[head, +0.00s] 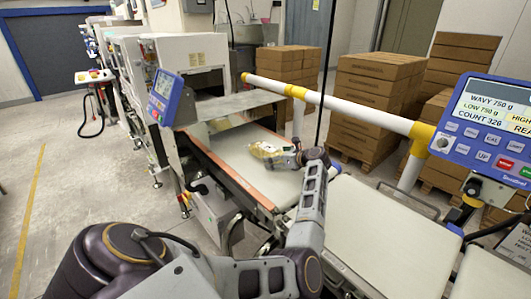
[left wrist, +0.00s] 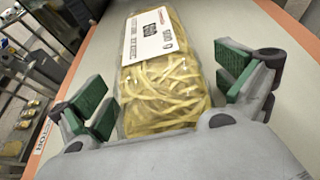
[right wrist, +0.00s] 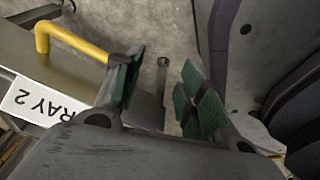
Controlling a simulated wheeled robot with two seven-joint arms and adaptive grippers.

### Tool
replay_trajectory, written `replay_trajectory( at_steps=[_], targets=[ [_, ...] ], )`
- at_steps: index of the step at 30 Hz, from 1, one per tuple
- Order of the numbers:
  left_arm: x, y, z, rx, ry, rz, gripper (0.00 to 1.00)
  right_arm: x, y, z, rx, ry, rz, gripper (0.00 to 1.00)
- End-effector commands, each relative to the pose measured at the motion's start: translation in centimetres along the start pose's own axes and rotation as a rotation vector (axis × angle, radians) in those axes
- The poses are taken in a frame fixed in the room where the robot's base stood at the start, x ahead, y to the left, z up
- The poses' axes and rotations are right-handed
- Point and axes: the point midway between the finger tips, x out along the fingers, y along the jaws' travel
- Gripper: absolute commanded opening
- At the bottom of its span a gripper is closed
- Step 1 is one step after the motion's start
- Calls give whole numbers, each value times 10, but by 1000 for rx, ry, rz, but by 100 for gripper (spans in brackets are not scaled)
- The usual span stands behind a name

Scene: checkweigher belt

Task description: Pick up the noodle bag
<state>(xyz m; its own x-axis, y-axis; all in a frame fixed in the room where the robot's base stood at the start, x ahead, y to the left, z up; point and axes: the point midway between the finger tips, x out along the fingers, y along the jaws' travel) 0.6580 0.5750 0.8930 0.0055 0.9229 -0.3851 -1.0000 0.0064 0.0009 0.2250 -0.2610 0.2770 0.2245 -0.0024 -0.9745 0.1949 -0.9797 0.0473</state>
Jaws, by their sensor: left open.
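The noodle bag (head: 264,149) lies on the pale conveyor belt (head: 230,150) in the head view. In the left wrist view the noodle bag (left wrist: 165,95) is a clear pack of yellow noodles with a white label at its far end. My left gripper (head: 290,157) is at the bag's near end. In the left wrist view my left gripper (left wrist: 165,95) is open, with a green-padded finger on each side of the bag and visible gaps beside it. My right gripper (right wrist: 160,88) is open and empty above the floor, and it is not seen in the head view.
A white and yellow guard rail (head: 340,107) runs along the belt's far side. A blue display (head: 490,128) stands at the right and a smaller one (head: 164,96) at the left. Stacked cartons (head: 370,100) stand behind. A tray labelled "RAY 2" (right wrist: 40,100) is beside my right gripper.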

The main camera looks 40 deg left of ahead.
Motion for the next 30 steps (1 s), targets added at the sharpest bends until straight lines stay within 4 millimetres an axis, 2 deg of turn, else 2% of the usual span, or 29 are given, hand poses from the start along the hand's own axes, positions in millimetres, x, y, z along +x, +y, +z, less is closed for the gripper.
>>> replay_trajectory(
  at_steps=[6, 14, 27, 30],
  targets=[
    [0, 0, 0, 0, 0, -1, 100, 0, 0, -11, 2, 11, 0, 40],
    [0, 0, 0, 0, 0, -1, 99, 0, 7, -7, -2, 5, 8, 40],
    [1, 0, -2, 1, 1, 1, 42, -1, 6, 8, -3, -12, 7, 40],
    [1, 0, 0, 0, -1, 0, 37, -1, 5, 7, -2, -11, 5, 40]
  ],
)
